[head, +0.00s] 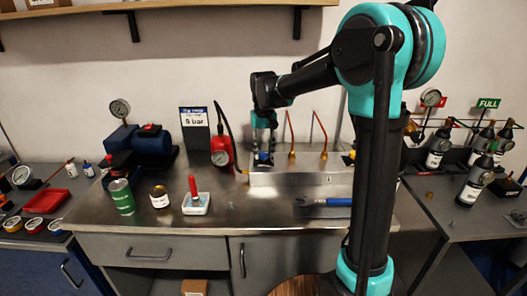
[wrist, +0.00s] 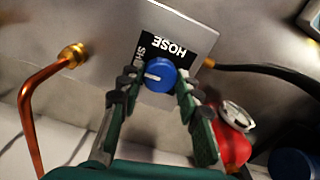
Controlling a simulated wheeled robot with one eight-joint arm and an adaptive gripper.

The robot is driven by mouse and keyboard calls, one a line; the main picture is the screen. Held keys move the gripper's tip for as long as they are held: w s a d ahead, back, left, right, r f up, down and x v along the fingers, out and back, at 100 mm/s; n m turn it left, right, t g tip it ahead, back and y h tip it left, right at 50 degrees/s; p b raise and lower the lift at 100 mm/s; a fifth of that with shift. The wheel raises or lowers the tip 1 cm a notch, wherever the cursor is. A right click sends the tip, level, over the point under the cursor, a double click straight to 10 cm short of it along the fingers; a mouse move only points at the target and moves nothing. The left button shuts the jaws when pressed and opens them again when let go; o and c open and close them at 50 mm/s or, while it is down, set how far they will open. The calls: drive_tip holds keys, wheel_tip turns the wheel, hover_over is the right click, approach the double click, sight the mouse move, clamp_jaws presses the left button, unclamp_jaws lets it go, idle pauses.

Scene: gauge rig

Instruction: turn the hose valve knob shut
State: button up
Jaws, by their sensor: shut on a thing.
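The hose valve knob (wrist: 160,75) is round and blue with a white pointer line. In the wrist view the line points left. A black label (wrist: 172,48) above it reads HOSE upside down, with a smaller sideways word, seemingly SHUT, at its left edge. My gripper (wrist: 156,82) has one green finger on each side of the knob and is shut on it. In the head view my gripper (head: 264,150) reaches down to the blue knob (head: 264,158) at the metal manifold, hiding part of it.
A bent copper pipe (wrist: 40,110) with a brass fitting stands left of the knob in the wrist view. A black hose (wrist: 255,69) leaves on the right. A blue-handled wrench (head: 325,203) lies in front of the manifold.

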sight(264, 153)
drive_tip(key=shift+m, duration=0.3)
drive_tip(key=o, duration=1.2)
drive_tip(key=shift+c, duration=0.2)
wheel_tip(264, 153, up, 12)
